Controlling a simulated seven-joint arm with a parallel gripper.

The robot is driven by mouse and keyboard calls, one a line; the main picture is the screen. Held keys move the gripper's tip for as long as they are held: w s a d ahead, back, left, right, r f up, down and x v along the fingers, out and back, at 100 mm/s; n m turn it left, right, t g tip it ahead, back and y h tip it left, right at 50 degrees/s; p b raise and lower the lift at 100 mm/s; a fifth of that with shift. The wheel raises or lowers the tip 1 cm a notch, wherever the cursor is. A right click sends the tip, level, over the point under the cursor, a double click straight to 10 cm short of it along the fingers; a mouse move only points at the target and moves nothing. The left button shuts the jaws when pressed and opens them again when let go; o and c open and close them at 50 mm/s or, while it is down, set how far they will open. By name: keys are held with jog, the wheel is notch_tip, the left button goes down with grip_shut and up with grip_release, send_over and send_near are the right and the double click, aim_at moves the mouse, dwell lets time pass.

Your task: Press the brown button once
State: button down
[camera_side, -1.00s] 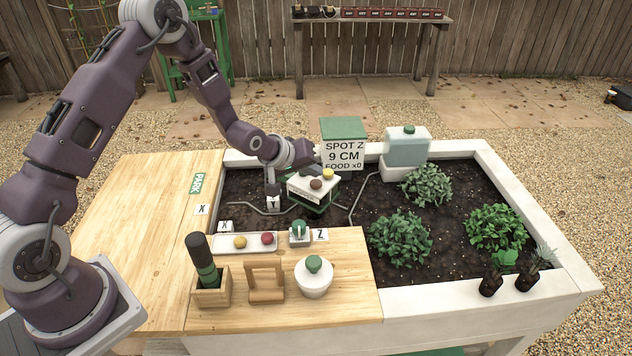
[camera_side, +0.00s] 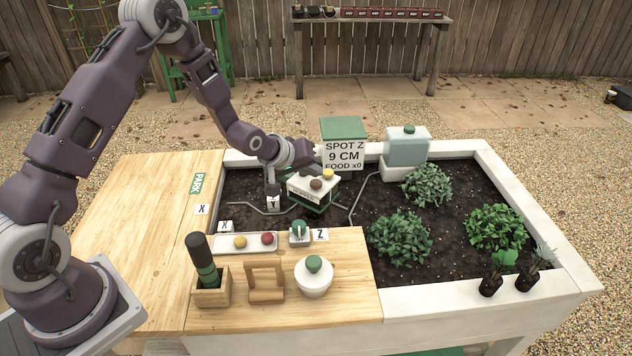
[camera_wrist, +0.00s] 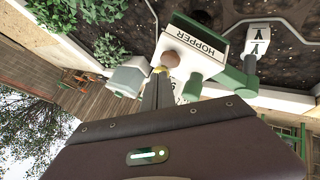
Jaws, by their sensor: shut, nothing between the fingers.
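The brown button (camera_side: 316,184) is a round knob on top of a white and green box in the raised bed. It also shows in the wrist view (camera_wrist: 170,59), beside the word HOPPER on the box (camera_wrist: 202,43). A yellow button (camera_side: 328,174) sits beside it on the same box, partly hidden behind my fingers in the wrist view. My gripper (camera_wrist: 157,78) is shut and empty. Its fingertips appear close to the two buttons in the wrist view; I cannot tell whether they touch anything.
A sign (camera_side: 344,154) reading SPOT Z, 9 CM, FOOD x0 stands behind the box. A post labelled Y (camera_side: 273,202) stands left of it. A white tray (camera_side: 222,247) with yellow and red knobs lies in front. Leafy plants (camera_side: 399,238) and a translucent tank (camera_side: 406,150) are at right.

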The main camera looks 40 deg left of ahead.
aim_at(313, 184)
jog(key=shift+f, duration=0.1)
dwell(0.3)
jog(key=shift+f, duration=0.3)
jog(key=shift+f, duration=0.6)
dwell(0.6)
jog(key=shift+r, duration=1)
jog(key=shift+r, duration=2.55)
